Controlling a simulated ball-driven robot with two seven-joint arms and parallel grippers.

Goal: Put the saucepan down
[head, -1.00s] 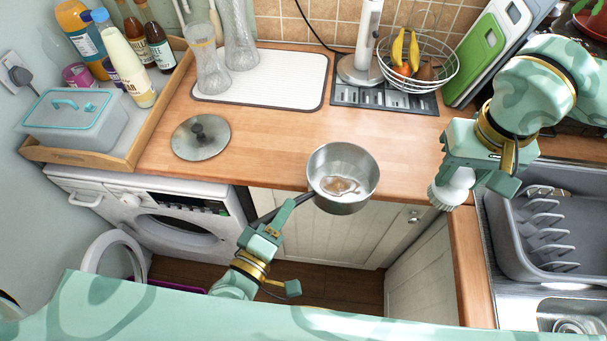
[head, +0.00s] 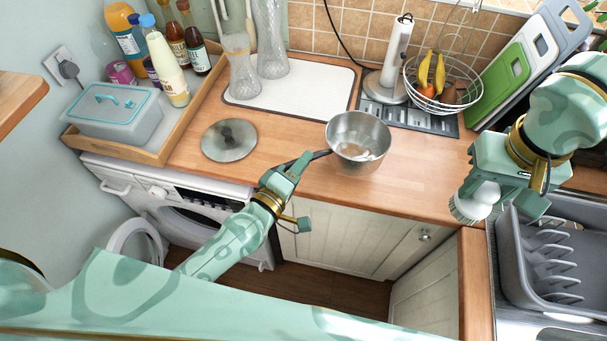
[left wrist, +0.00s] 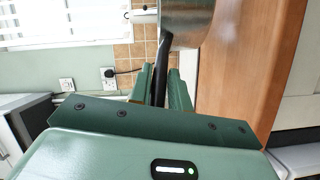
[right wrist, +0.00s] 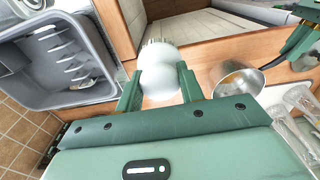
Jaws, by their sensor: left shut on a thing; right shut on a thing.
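The steel saucepan (head: 357,143) is over the wooden counter in the head view, upright, with a brownish patch inside. Whether its base touches the counter I cannot tell. My left gripper (head: 300,166) is shut on its dark handle; the handle (left wrist: 160,72) also shows between the fingers in the left wrist view. The pan also shows in the right wrist view (right wrist: 237,80). My right gripper (head: 484,190) is shut on a white round brush (head: 470,206), near the sink; the brush (right wrist: 158,72) shows between its fingers in the right wrist view.
A round lid (head: 229,141) lies on the counter (head: 285,130) left of the pan. Behind are a white drying mat (head: 300,97) with glass vases and a wire fruit basket (head: 444,85). A grey dish rack (head: 545,255) stands at the sink. Counter right of the pan is clear.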

